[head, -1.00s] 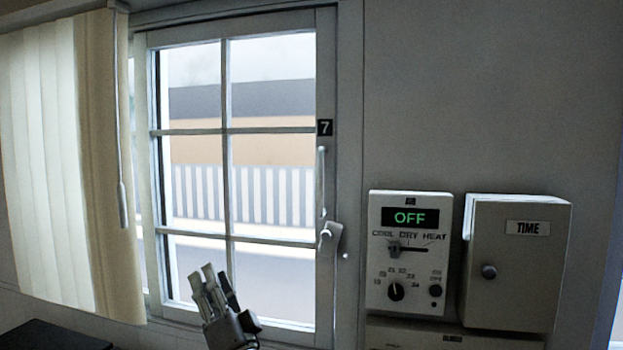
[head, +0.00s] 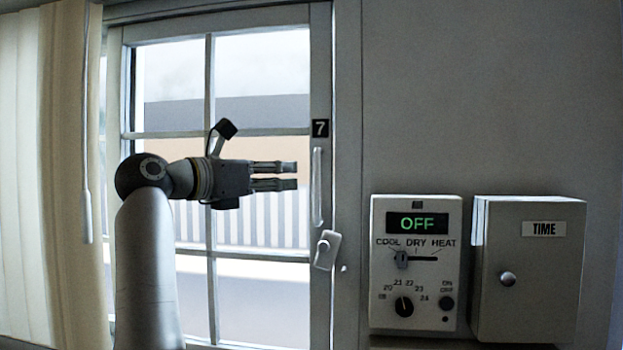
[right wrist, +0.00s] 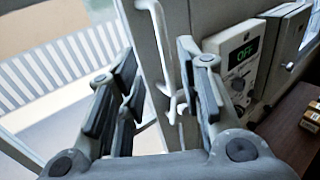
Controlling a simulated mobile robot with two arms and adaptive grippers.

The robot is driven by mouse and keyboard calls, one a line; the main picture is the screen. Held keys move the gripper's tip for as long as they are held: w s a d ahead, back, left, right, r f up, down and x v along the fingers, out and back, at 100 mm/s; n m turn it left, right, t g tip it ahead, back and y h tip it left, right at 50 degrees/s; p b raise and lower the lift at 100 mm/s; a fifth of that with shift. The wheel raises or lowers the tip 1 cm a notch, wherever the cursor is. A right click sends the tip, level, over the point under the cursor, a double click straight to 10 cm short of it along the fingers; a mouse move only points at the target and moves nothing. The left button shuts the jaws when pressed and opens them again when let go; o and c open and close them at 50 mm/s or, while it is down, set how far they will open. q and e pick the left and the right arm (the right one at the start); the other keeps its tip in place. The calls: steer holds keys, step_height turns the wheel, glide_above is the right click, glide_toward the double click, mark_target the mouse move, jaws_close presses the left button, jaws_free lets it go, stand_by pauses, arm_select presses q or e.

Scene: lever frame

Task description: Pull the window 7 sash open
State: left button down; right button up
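The window 7 sash (head: 212,80) is a pale frame with several panes, and it looks flush in its frame. A black label (head: 320,128) reads 7. Below the label, a slim upright pull handle (head: 317,187) is on the sash's right stile; it also shows in the right wrist view (right wrist: 160,35). A small pale latch lever (head: 326,250) sits tilted below the handle. My right gripper (head: 297,176) points right, just left of the handle. In the right wrist view my right gripper (right wrist: 157,55) is open, with the handle visible between its fingers, apparently ungripped. My left gripper is not in view.
A control panel (head: 416,300) reading OFF and a grey TIME box (head: 535,270) are on the wall to the right. A brown surface (right wrist: 295,125) holds small boxes.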

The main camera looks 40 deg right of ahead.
mark_target(315, 174)
steer(key=d+p, duration=0.1)
steer(key=d, duration=0.2)
steer(key=d+p, duration=0.1)
steer(key=d, duration=0.2)
steer(key=d+p, duration=0.2)
steer(key=d, duration=0.1)
steer(key=shift+w+d+r, duration=0.1)
steer(key=shift+w+d, duration=0.2)
steer(key=shift+d, duration=0.6)
jaws_close()
